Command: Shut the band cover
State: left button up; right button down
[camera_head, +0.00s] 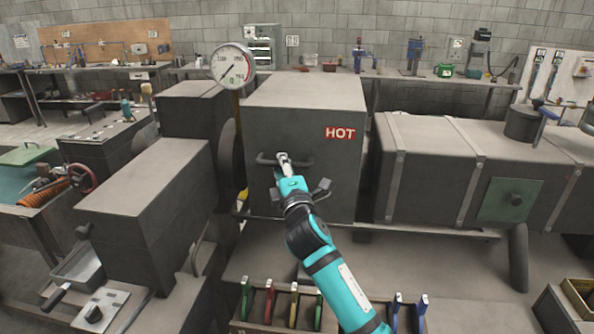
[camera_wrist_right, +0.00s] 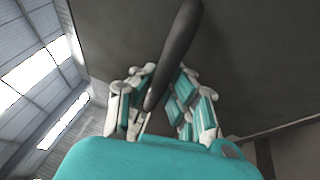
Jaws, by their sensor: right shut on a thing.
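The band cover appears to be the large dark grey box (camera_head: 290,110) with a red HOT label in the middle of the head view. A dark bar handle (camera_head: 266,160) is on its front face. My right gripper (camera_head: 283,160) is at this handle and shut on it. In the right wrist view the handle (camera_wrist_right: 178,50) runs between the fingers of my right gripper (camera_wrist_right: 158,105), and the grey face fills much of the background. The fingers hide part of the handle. I cannot tell how far the cover is open. My left gripper is not in view.
A round gauge (camera_head: 232,65) stands at the box's upper left. A long grey housing (camera_head: 430,170) with a green plate is close on the right. Grey machine blocks (camera_head: 150,190) stand on the left. Several coloured-handled tools (camera_head: 270,300) sit below, near my right arm.

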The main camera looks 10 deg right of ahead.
jog(key=shift+a+r, duration=0.1)
jog(key=shift+a, duration=0.05)
jog(key=c, duration=1.6)
grip_release()
jog(key=shift+a, duration=0.1)
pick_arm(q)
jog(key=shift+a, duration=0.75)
pick_arm(e)
jog(key=shift+o, duration=0.2)
jog(key=shift+a, duration=0.15)
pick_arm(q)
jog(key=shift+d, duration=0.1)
pick_arm(e)
jog(key=v, duration=1.2)
